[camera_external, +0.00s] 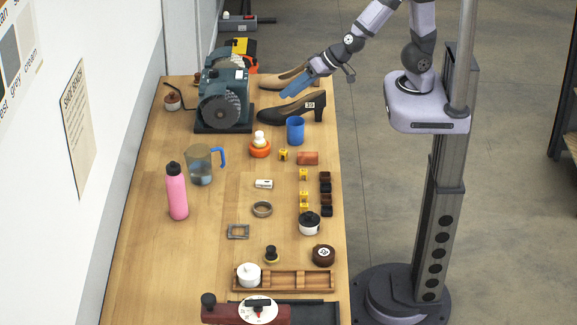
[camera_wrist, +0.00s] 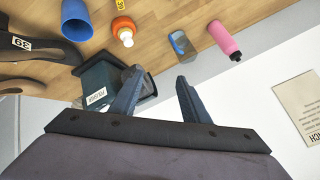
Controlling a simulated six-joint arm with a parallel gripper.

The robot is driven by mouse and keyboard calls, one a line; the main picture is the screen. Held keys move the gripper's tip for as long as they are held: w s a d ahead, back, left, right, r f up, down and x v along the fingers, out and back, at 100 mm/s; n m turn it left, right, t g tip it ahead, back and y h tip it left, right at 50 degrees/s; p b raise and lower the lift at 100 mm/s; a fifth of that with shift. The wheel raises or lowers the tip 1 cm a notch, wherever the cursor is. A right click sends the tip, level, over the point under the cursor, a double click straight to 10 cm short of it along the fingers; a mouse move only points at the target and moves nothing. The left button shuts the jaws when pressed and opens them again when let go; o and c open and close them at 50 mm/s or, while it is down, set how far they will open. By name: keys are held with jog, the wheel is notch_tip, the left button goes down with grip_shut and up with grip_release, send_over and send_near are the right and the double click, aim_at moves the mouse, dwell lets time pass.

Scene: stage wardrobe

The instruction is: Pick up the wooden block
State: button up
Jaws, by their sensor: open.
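A small reddish-brown block (camera_external: 308,158) lies on the table below the blue cup; it may be the wooden block, but its material is hard to tell. It is not visible in the wrist view.
Around the block are the blue cup (camera_external: 295,130), an orange-based bottle (camera_external: 260,146) and several small yellow and dark pieces. A pink bottle (camera_external: 177,192) stands at left. The table's left front is clear.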

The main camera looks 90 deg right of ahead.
notch_tip(320, 180, up, 4)
jog(key=d+m+h+p, duration=0.2)
jog(key=n+t+h+p, duration=0.4)
jog(key=t, duration=0.1)
send_over(323, 162)
jog(key=w+a, duration=0.2)
jog(key=w, duration=0.3)
jog(key=f, duration=2.3)
jog(key=shift+s+a, duration=0.1)
jog(key=shift+s, duration=0.15)
jog(key=s+f+n+y, duration=0.1)
jog(key=s+f, duration=0.1)
jog(key=s+d+f+n+t+y, duration=0.1)
jog(key=s+n+y, duration=0.1)
jog(key=s+d+f+n+t+y+p, duration=0.1)
jog(key=s+f+n+y, duration=0.1)
jog(key=shift+s+f, duration=0.15)
jog(key=shift+f, duration=0.2)
jog(key=shift+s+f+y, duration=0.2)
jog(key=shift+f+y, duration=0.1)
jog(key=shift+f, duration=0.05)
jog(key=shift+w, duration=0.1)
jog(key=shift+w+f, duration=0.15)
jog(key=shift+w, duration=0.75)
